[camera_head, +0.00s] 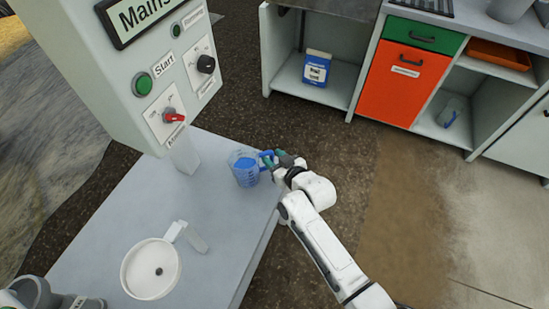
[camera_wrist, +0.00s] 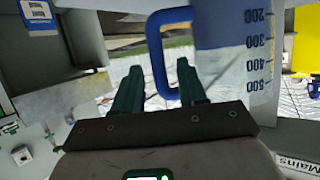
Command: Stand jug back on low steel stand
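A clear measuring jug (camera_head: 246,168) with a blue handle (camera_head: 266,158) and blue liquid is at the right edge of the grey steel surface (camera_head: 225,215), which looks like the low stand. It looks upright, with its handle toward my arm. My gripper (camera_head: 271,159) is at the handle from the right. In the wrist view, the two green fingers of my gripper (camera_wrist: 160,68) are apart, with the blue handle (camera_wrist: 155,55) between them. The jug's scaled wall (camera_wrist: 232,45) is right of the fingers. Whether a finger touches the handle, I cannot tell.
A grey control box (camera_head: 160,80) with a red knob rises behind the jug. A white round funnel-like dish (camera_head: 150,268) lies nearer on the surface. Cabinets with an orange door (camera_head: 402,82) stand at the back right. Brown floor is open between.

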